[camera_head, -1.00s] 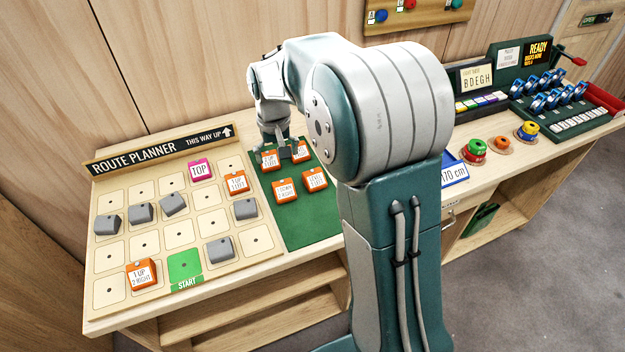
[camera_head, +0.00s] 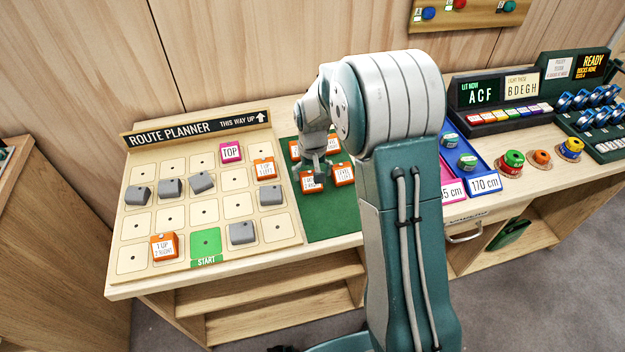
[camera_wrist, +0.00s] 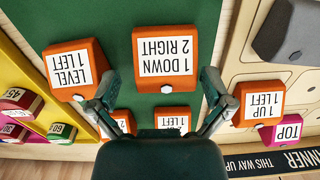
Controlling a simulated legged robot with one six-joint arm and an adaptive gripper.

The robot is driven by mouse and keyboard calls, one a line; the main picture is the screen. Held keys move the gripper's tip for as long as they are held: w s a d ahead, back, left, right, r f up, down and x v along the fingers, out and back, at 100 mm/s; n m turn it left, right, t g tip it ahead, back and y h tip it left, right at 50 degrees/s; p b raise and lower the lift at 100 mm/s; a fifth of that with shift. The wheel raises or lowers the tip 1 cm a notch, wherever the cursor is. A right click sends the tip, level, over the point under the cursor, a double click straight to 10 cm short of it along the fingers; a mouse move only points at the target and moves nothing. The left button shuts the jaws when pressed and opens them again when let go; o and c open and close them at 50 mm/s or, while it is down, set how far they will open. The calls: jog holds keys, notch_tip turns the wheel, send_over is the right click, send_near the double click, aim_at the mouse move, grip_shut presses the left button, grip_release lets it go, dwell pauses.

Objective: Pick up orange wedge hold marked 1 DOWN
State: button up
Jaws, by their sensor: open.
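The orange wedge hold marked 1 DOWN 2 RIGHT (camera_head: 311,185) lies on the green mat (camera_head: 330,223) beside the route board. In the wrist view the hold (camera_wrist: 165,50) shows its white label face up, ahead of my gripper (camera_wrist: 158,82). The two fingers are spread wide and empty, their tips toward either side of the hold's lower edge. In the head view my gripper (camera_head: 318,172) is just over the hold and hides part of it. I cannot tell how much height is left between them.
An orange hold marked LEVEL 1 LEFT (camera_head: 343,175) lies close to the right. Two more orange holds are partly hidden behind my gripper. The route planner board (camera_head: 130,222) on the left carries grey, orange and pink holds. Blue and pink trays (camera_head: 486,186) stand right.

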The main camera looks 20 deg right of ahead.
jog(key=shift+a+f, duration=0.25)
jog(key=shift+f, duration=0.1)
jog(key=shift+a, duration=0.25)
jog(key=shift+d, duration=0.3)
jog(key=c, duration=1)
